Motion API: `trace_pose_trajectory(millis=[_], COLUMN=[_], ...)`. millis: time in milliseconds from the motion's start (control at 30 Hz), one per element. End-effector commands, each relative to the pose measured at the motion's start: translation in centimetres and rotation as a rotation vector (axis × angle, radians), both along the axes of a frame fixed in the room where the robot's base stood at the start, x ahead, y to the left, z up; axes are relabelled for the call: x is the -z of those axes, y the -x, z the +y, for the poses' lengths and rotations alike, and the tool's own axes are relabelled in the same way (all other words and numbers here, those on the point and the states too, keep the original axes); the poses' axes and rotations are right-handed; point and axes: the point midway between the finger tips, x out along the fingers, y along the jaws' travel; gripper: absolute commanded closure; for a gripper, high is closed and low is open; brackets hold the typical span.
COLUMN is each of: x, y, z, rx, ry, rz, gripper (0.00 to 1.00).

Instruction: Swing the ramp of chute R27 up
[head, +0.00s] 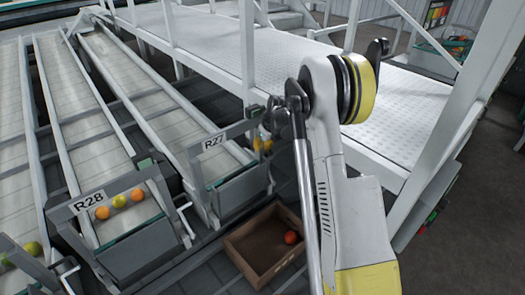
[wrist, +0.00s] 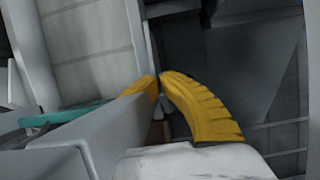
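Chute R27 (head: 236,155) slopes down to a grey end frame with a white R27 label (head: 213,142). Below the label is a grey box-shaped end (head: 236,192); I cannot clearly tell the ramp apart from it. My gripper (head: 264,145) is at the right upper corner of this end frame, partly hidden by my arm. In the wrist view my gripper's yellow fingers (wrist: 160,78) come close together at the tips. A grey bar (wrist: 90,145) runs beside them and hides part of the left finger. Whether anything is between the tips is unclear.
An open brown crate (head: 243,262) with one red tomato (head: 291,237) sits below R27. Chute R28 (head: 90,198), left, holds orange and green fruit. A white walkway (head: 235,55) with railing posts runs behind and right of R27, close to my arm.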

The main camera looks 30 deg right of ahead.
Motion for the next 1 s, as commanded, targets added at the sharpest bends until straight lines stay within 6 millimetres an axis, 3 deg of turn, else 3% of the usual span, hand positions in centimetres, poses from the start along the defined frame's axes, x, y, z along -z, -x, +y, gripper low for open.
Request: trace_pose_trajectory(millis=[367,800,1000], x=[-0.8,-9.1,-11.0], y=[0.3,3.4,4.1], z=[0.0,-0.7,-0.8], rx=[0.0,0.0,0.0], ry=[0.0,0.0,0.0], rz=[0.0,0.0,0.0], gripper=[1.0,1.0,1.0])
